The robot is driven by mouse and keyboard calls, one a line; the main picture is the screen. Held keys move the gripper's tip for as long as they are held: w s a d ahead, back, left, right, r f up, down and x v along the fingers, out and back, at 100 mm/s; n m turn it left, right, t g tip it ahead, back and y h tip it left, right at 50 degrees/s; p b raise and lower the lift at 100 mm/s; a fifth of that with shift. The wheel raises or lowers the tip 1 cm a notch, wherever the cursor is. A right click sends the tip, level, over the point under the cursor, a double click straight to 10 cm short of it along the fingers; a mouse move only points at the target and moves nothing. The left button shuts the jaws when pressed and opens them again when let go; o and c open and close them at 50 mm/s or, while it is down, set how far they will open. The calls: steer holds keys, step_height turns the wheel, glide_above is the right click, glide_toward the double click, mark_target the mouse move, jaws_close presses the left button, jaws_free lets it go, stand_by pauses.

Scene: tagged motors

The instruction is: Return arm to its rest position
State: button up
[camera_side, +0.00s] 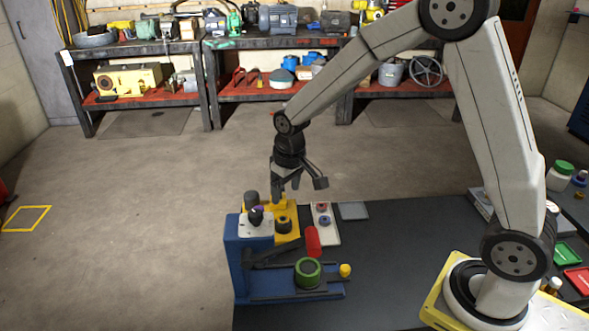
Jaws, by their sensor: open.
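My gripper (300,185) points down above the far end of the dark work table (375,265). Its jaws are apart, with nothing seen between them. It hangs over a yellow fixture (288,235) that carries dark cylindrical parts (284,224); whether a fingertip touches the fixture is hard to tell. My arm reaches from its base at the lower right, up and over to the left.
Jars (560,177) stand far right. The table's middle is clear.

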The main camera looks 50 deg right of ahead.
steer(key=s+t, duration=0.1)
steer(key=s, duration=1.4)
steer(key=shift+s+a, duration=0.15)
steer(key=shift+s, duration=0.1)
